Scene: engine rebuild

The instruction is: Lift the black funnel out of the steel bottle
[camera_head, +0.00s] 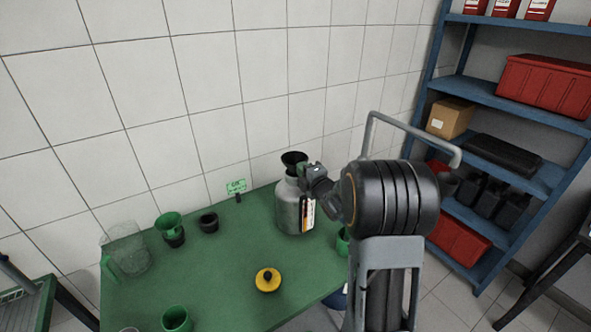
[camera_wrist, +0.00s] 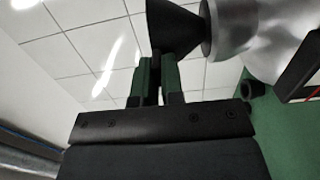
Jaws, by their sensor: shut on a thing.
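The steel bottle (camera_head: 287,208) stands upright near the back edge of the green table (camera_head: 225,262). The black funnel (camera_head: 292,158) sits at the bottle's mouth, wide end up. My gripper (camera_head: 304,170) reaches in from the right at funnel height. In the wrist view the green fingers of my gripper (camera_wrist: 158,72) are shut on the funnel (camera_wrist: 176,25). The funnel's narrow end meets the neck of the bottle (camera_wrist: 240,28) there. How deep the spout sits in the neck is hidden. My arm covers part of the bottle's right side.
A green funnel (camera_head: 168,221), a black cup (camera_head: 209,223) and a clear jug (camera_head: 126,252) stand left of the bottle. A yellow and black piece (camera_head: 267,281) lies in front. A green cup (camera_head: 342,243) is close on the right. A tiled wall (camera_head: 205,85) rises behind.

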